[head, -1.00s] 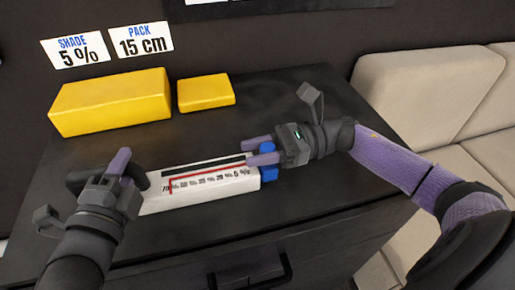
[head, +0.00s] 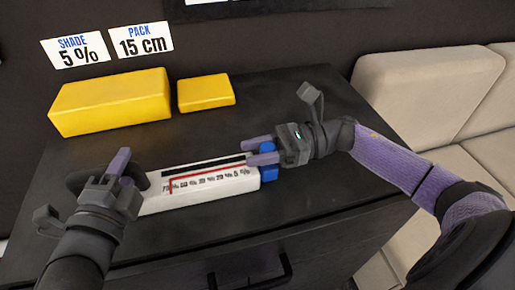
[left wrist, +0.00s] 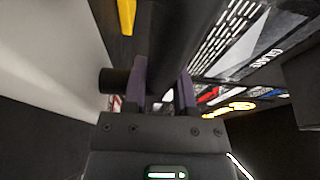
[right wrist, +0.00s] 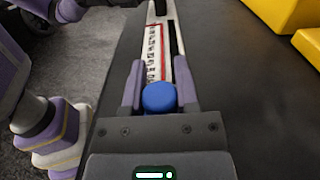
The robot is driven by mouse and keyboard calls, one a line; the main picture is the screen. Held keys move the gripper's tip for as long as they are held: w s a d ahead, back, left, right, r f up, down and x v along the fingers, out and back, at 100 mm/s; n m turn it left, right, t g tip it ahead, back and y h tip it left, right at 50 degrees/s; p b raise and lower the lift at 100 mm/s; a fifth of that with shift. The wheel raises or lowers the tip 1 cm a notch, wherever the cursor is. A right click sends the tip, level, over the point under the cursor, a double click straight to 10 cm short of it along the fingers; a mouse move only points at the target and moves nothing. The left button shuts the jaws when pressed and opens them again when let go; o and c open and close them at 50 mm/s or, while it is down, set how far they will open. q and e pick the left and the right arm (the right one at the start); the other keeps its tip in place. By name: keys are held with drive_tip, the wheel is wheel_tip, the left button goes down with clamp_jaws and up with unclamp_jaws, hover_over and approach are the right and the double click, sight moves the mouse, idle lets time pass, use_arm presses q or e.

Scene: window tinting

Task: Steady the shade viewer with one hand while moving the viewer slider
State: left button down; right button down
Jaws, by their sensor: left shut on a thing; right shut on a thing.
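The shade viewer (head: 205,187) is a white bar with a dark slot, a percent scale and a red frame line, lying on the dark cabinet top. Its black handle (head: 78,182) is at the left end, and my left gripper (head: 120,168) is shut on it. The handle also shows between the fingers in the left wrist view (left wrist: 185,45). The blue slider knob (head: 268,172) is at the right end of the viewer. My right gripper (head: 258,150) is shut on it. In the right wrist view the blue knob (right wrist: 159,97) sits between the purple fingers.
A large yellow box (head: 110,102) and a smaller one (head: 205,92) stand behind the viewer. A beige sofa (head: 430,90) is at the right. The cabinet top (head: 290,95) is clear behind the right gripper.

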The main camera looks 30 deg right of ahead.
drive_tip(key=v, duration=1.1)
drive_tip(key=shift+d, duration=0.35)
use_arm(q)
drive_tip(key=shift+w+a, duration=0.1)
use_arm(e)
drive_tip(key=shift+s+d, duration=0.2)
drive_tip(key=shift+d, duration=0.15)
drive_tip(key=shift+c, duration=1.8)
unclamp_jaws()
drive_tip(key=shift+r, duration=0.1)
wheel_tip(320, 180, up, 10)
